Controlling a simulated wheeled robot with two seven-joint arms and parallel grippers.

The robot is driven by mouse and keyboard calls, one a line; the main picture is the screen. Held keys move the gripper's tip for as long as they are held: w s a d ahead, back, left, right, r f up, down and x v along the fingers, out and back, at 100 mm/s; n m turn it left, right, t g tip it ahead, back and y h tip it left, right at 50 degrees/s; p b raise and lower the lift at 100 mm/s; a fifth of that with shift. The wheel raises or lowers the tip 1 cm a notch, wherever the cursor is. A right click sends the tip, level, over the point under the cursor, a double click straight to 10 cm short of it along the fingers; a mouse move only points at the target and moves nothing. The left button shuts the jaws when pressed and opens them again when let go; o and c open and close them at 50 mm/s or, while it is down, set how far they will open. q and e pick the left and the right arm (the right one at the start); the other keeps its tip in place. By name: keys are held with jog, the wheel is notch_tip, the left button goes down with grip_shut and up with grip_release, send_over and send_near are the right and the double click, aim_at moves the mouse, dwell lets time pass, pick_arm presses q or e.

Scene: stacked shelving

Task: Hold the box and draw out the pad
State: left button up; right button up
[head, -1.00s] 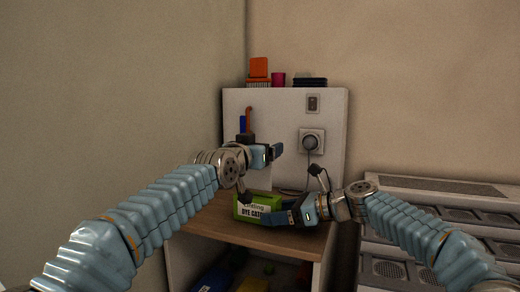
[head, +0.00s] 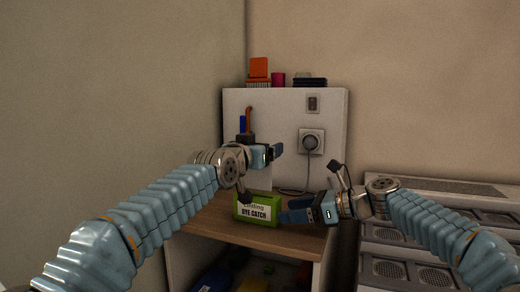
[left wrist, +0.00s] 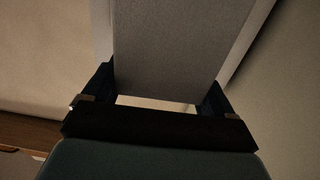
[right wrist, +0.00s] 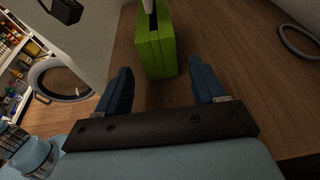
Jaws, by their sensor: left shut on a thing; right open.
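The green box (head: 241,212) with a white label stands on the wooden shelf; it also shows in the right wrist view (right wrist: 156,50), with a dark slot in its top. A white end of something shows at that slot. My left gripper (head: 277,151) is above the box. It is shut on a pale flat slab (left wrist: 170,45), which looks like the pad; against the white panel its outline is hard to see in the head view. My right gripper (head: 284,216) is open and empty, just right of the box, its fingers (right wrist: 163,85) pointing at it.
A white back panel (head: 285,115) with a socket, plug and cable (head: 311,142) stands behind the shelf (head: 215,222). Small items, including an orange block (head: 258,67), sit on its top. Grey stacked crates (head: 385,240) stand at the right. More objects lie in the lower compartment.

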jog(key=shift+d, duration=0.1)
jog(key=o, duration=0.6)
jog(key=shift+c, duration=0.2)
